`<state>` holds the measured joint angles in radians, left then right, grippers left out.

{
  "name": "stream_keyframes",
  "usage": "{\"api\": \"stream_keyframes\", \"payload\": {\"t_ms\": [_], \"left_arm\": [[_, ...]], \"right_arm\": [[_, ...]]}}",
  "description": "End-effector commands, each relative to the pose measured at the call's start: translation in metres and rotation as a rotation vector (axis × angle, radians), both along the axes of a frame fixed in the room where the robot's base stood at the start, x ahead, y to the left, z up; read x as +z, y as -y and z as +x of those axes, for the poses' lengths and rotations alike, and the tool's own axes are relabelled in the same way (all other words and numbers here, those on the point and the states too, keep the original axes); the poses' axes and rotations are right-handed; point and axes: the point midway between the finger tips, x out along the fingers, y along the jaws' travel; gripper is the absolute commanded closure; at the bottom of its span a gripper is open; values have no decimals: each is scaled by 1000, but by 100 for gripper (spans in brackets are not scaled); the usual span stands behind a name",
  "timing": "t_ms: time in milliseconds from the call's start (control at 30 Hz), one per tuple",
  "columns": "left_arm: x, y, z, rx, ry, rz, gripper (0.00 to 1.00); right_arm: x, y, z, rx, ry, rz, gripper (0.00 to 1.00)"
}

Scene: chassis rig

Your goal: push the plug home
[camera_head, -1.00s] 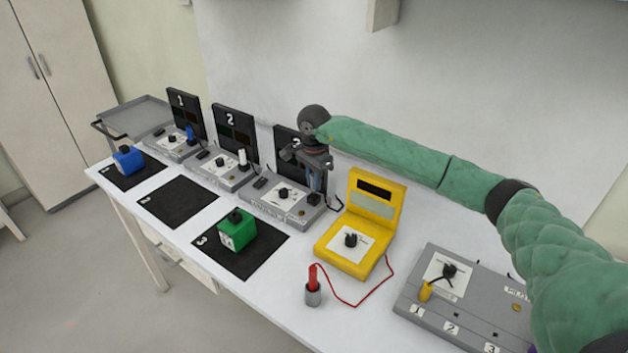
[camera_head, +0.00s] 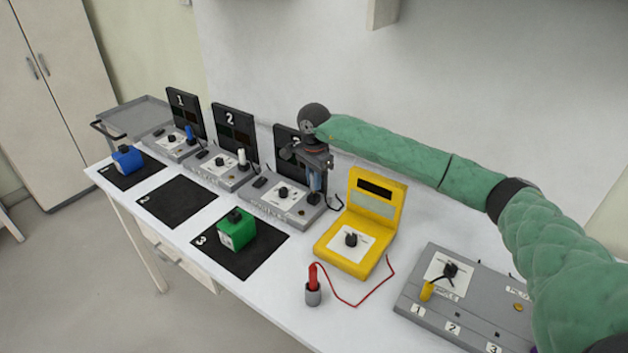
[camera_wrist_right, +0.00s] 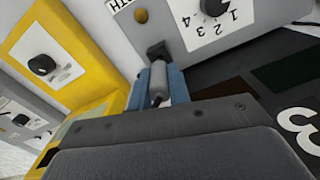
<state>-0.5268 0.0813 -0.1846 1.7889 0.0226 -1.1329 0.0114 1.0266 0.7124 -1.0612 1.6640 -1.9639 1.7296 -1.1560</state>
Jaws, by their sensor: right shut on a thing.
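My right gripper (camera_head: 316,184) is over the right end of the grey station 3 box (camera_head: 268,208), fingers pointing down. In the right wrist view its blue fingers (camera_wrist_right: 158,84) are shut on a grey cylindrical plug (camera_wrist_right: 157,80). The plug's tip is at a black socket piece (camera_wrist_right: 158,50) on the box; I cannot tell how deep it sits. In the head view the fingers mostly hide the plug. My left gripper is not in view.
A yellow meter (camera_head: 352,240) stands close to the right of station 3. Stations 1 (camera_head: 170,142) and 2 (camera_head: 220,172) stand to the left with blue and white plugs. A green block (camera_head: 236,232) lies on mat 3. The black panel (camera_head: 290,150) is behind the gripper.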

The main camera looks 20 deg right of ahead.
Motion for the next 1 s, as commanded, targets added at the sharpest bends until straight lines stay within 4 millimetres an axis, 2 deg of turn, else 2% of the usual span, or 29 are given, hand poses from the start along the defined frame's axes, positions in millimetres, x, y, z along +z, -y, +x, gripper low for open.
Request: {"api": "stream_keyframes", "payload": {"t_ms": [1000], "left_arm": [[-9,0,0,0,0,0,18]], "right_arm": [[0,0,0,0,1,-1,100]]}}
